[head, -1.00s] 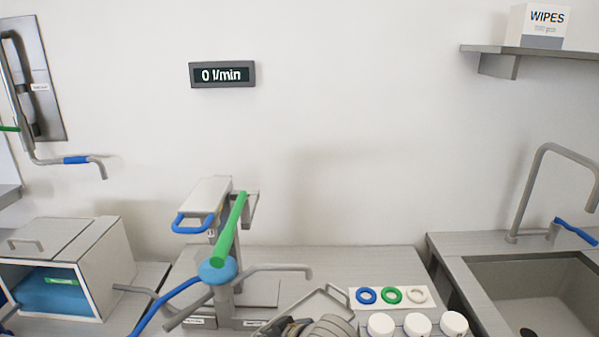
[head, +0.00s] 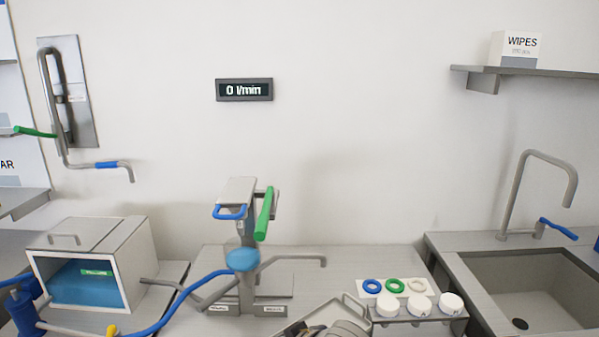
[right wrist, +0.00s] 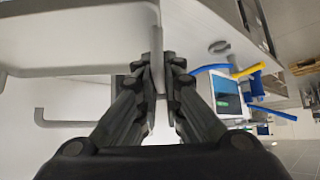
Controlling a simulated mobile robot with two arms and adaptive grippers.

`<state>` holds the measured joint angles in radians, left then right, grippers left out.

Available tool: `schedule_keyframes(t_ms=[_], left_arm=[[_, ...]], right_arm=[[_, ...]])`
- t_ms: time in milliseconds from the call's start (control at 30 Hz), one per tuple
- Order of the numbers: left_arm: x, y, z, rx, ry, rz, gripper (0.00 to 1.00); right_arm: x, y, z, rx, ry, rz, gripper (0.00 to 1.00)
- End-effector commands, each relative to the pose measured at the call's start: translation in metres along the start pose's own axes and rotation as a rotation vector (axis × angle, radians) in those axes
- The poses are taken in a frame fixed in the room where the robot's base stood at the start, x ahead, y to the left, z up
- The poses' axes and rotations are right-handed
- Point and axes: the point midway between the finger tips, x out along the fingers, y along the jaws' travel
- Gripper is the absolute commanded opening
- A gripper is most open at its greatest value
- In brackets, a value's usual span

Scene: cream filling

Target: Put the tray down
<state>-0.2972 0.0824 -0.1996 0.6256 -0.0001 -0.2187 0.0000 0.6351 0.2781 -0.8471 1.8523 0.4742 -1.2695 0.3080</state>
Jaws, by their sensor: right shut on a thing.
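The metal tray (head: 300,325) shows at the bottom edge of the head view, in front of the machine on the counter; most of it is cut off. In the right wrist view my right gripper (right wrist: 159,75) is shut on a thin grey bar at the tray's side. The tray's pale body (right wrist: 70,35) fills the upper left there. I cannot tell whether the tray touches the counter. My left gripper is not in view.
A machine with a blue bowl (head: 242,260) and green handle stands on the counter (head: 385,262). Right of the tray are colored rings on a white card (head: 396,286) and several white-lidded jars (head: 420,306). An open box (head: 90,265) stands left, a sink (head: 530,290) right.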

Motion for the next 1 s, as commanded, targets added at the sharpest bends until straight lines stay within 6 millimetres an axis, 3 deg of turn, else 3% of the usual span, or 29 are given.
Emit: schedule_keyframes(t_ms=[233, 367, 500, 700, 833, 1000], left_arm=[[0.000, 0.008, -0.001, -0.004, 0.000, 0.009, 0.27], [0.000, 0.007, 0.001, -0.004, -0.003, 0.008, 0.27], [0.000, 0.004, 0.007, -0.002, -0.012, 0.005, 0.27], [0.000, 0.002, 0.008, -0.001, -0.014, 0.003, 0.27], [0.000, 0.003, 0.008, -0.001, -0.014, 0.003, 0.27], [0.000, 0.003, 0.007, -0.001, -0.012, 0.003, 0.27]], right_arm=[[-0.047, 0.042, -0.013, 0.086, 0.007, 0.093, 0.00], [-0.085, 0.069, -0.019, 0.154, 0.009, 0.163, 0.00], [-0.146, 0.105, -0.024, 0.261, 0.013, 0.274, 0.00], [-0.226, 0.140, -0.020, 0.412, 0.011, 0.419, 0.00], [-0.253, 0.150, -0.015, 0.467, 0.006, 0.469, 0.00], [-0.265, 0.153, -0.013, 0.492, 0.003, 0.492, 0.00]])
